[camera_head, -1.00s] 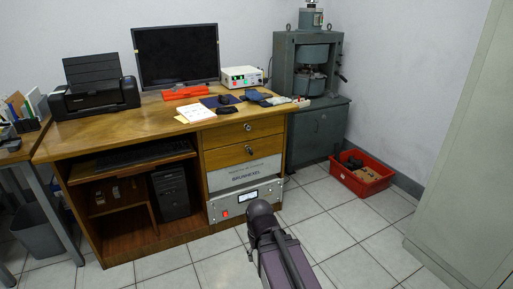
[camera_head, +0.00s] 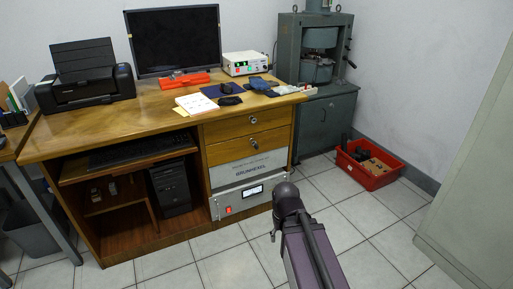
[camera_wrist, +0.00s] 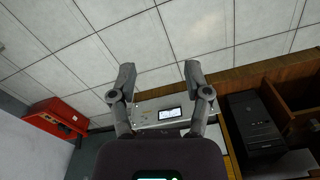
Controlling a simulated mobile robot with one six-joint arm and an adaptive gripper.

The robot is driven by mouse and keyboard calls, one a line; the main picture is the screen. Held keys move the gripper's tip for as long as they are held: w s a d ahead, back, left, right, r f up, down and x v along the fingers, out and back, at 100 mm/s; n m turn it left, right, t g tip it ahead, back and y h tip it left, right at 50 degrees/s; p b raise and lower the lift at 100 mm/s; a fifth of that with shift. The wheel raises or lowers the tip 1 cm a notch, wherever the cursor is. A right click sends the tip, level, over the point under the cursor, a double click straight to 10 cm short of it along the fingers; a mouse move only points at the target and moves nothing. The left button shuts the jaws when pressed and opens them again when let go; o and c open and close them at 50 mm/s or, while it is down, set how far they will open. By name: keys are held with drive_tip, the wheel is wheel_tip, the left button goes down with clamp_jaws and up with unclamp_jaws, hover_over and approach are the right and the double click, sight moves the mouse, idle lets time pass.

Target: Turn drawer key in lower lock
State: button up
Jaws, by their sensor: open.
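The lower drawer (camera_head: 228,152) of the wooden desk is shut, with a small round lock (camera_head: 254,143) on its front. A key in it is too small to make out for certain. The upper drawer (camera_head: 228,127) above it is also shut and has its own lock (camera_head: 253,119). My gripper (camera_wrist: 160,70) shows in the wrist view with its two fingers wide apart and nothing between them. It is over the floor in front of the desk, apart from the drawers. In the head view my arm hides the gripper's fingers.
A grey device with a meter (camera_head: 243,203) stands under the drawers and shows between the fingers in the wrist view (camera_wrist: 158,115). A red crate (camera_head: 370,175) sits on the floor to the right. A grey press cabinet (camera_head: 325,118) stands beside the desk. Tiled floor before the desk is clear.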

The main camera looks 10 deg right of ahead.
drive_tip(key=w+a+f+m+t+y+b, duration=0.3)
drive_tip(key=w+a+m+y+b, duration=0.15)
drive_tip(key=w, duration=0.55)
drive_tip(key=m+t+b, duration=1.2)
drive_tip(key=m+t, duration=0.2)
drive_tip(key=m, duration=1.4)
approach(258, 148)
drive_tip(key=shift+d+f+y, duration=0.15)
drive_tip(key=shift+d+y, duration=0.05)
drive_tip(key=shift+y, duration=0.15)
drive_tip(key=shift+w, duration=0.15)
drive_tip(key=shift+x, duration=4.85)
